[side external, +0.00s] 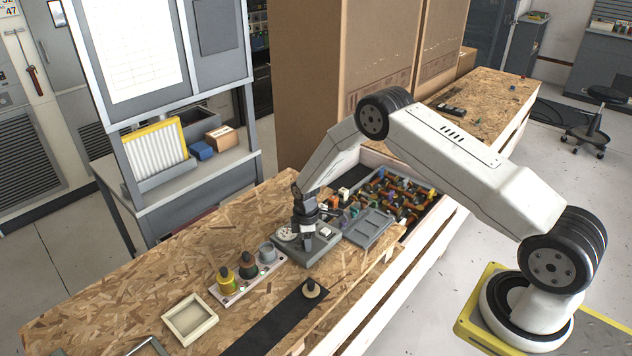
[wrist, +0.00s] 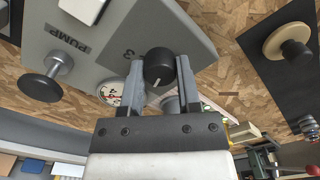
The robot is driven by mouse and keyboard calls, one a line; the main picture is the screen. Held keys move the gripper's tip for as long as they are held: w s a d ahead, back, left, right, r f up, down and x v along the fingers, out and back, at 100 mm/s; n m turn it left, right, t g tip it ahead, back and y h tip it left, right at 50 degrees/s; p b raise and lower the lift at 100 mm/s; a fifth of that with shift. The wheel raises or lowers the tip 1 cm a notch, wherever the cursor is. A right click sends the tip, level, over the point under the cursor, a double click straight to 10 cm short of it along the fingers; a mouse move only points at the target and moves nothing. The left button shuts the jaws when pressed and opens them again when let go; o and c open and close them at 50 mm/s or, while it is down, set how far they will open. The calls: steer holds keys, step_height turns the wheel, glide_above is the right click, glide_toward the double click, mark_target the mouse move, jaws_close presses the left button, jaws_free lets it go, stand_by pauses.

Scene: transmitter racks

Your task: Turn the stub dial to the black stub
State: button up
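The stub dial is a black round knob (wrist: 160,66) with a white pointer line, on a grey panel box (wrist: 120,45). A label beside it is partly cut off from reading. My gripper (wrist: 160,75) points at the knob, with one finger on each side and what looks like a narrow gap at each. In the side view my gripper (side external: 304,236) is over the grey box (side external: 318,252) and hides the knob. A pale rail (side external: 246,284) left of the box carries a yellow stub (side external: 227,281), a black stub (side external: 247,268) and a grey stub (side external: 267,253).
A PUMP-labelled knob (wrist: 40,87) and a round gauge (wrist: 110,93) are on the same box. An empty pale tray (side external: 189,319) lies front left. A bin of colourful parts (side external: 400,195) is behind right.

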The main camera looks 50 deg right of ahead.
jaws_close()
steer(key=shift+m, duration=0.4)
steer(key=m, duration=0.3)
steer(key=shift+m, duration=2)
steer(key=o, duration=0.7)
jaws_free()
